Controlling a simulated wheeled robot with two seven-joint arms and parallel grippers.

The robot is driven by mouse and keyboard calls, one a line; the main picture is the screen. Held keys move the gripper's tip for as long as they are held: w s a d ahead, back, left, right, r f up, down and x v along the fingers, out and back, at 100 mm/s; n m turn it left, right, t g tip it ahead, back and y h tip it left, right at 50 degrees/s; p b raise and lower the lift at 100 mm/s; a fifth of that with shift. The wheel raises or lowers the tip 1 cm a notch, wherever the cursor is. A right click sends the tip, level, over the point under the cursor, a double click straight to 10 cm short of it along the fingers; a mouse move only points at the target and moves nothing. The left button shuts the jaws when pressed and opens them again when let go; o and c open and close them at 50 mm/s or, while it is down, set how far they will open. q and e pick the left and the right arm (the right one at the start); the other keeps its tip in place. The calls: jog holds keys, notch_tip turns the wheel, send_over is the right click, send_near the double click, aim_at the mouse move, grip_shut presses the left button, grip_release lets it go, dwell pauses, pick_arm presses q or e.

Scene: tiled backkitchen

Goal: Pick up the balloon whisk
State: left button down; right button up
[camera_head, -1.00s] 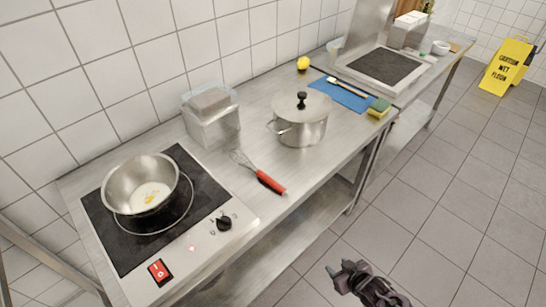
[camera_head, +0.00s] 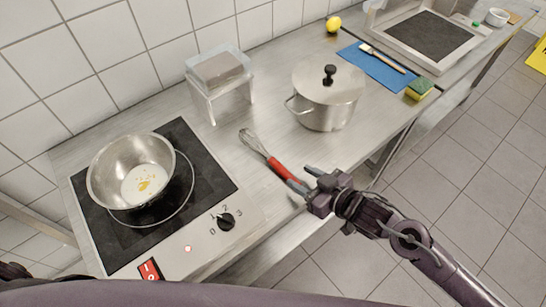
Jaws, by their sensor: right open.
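The balloon whisk (camera_head: 278,168) lies on the steel counter between the hob and the lidded pot. Its wire head points to the back left and its red handle to the front right. My right gripper (camera_head: 305,178) reaches in from the right at the counter's front edge. Its two fingers are apart at the handle's near end, one on either side as far as I can tell. The gripper partly hides that end, and contact cannot be made out. My left gripper is not in view.
A steel bowl (camera_head: 131,168) with some yellow contents sits on the black hob (camera_head: 205,180). The lidded pot (camera_head: 327,95) stands just behind the whisk. A clear container on a stand (camera_head: 221,75), a blue mat (camera_head: 374,66) and a sponge (camera_head: 419,88) are farther back.

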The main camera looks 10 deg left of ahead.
aim_at(288, 174)
jog(key=shift+w+a+f, duration=0.1)
jog(key=shift+a, duration=0.2)
jog(key=x, duration=0.2)
jog(key=p+x, duration=0.1)
jog(key=x, duration=0.1)
jog(key=shift+s+a+f, duration=0.15)
jog(key=shift+s+f, duration=0.05)
jog(key=shift+s, duration=0.05)
jog(key=shift+w+a+f, duration=0.2)
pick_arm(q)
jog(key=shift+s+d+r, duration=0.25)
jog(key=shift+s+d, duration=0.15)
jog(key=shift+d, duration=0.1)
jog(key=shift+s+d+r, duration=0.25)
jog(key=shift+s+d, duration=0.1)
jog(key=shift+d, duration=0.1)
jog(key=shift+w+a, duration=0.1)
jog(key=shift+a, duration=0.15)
pick_arm(e)
grip_shut()
